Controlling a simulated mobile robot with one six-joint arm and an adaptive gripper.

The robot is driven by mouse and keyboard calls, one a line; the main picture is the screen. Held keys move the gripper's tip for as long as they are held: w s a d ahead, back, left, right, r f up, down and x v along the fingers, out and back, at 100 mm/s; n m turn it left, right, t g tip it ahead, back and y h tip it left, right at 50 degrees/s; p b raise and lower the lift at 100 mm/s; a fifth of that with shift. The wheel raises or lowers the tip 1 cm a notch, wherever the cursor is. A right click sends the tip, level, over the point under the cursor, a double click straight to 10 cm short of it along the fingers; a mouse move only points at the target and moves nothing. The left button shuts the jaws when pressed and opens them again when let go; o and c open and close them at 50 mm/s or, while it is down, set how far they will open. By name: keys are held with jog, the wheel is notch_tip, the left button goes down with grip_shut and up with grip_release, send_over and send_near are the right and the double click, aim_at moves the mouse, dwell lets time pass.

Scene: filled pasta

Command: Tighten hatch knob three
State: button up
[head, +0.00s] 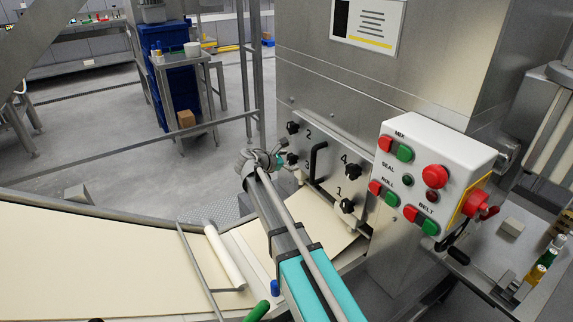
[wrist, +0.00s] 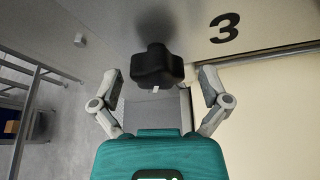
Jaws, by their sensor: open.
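Hatch knob three (wrist: 157,68) is a black lobed knob, seen nearly end-on in the wrist view, with a small white mark at its lower edge. A black number 3 is printed to its right. In the head view this knob (head: 291,159) sits at the lower left of the steel hatch (head: 325,152), just beyond my gripper. My gripper (head: 276,160) is open. In the wrist view its fingers (wrist: 160,76) stand apart on the left and right of the knob, with visible gaps on both sides. How far the fingertips reach along the knob I cannot tell.
Knob two (head: 292,128), knob four (head: 353,171) and knob one (head: 347,206) surround a black hatch handle (head: 318,160). A button box (head: 425,180) juts out at right. A pale belt (head: 100,265) runs below.

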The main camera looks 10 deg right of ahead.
jog(key=shift+w+d+f, duration=0.15)
jog(key=shift+d, duration=0.15)
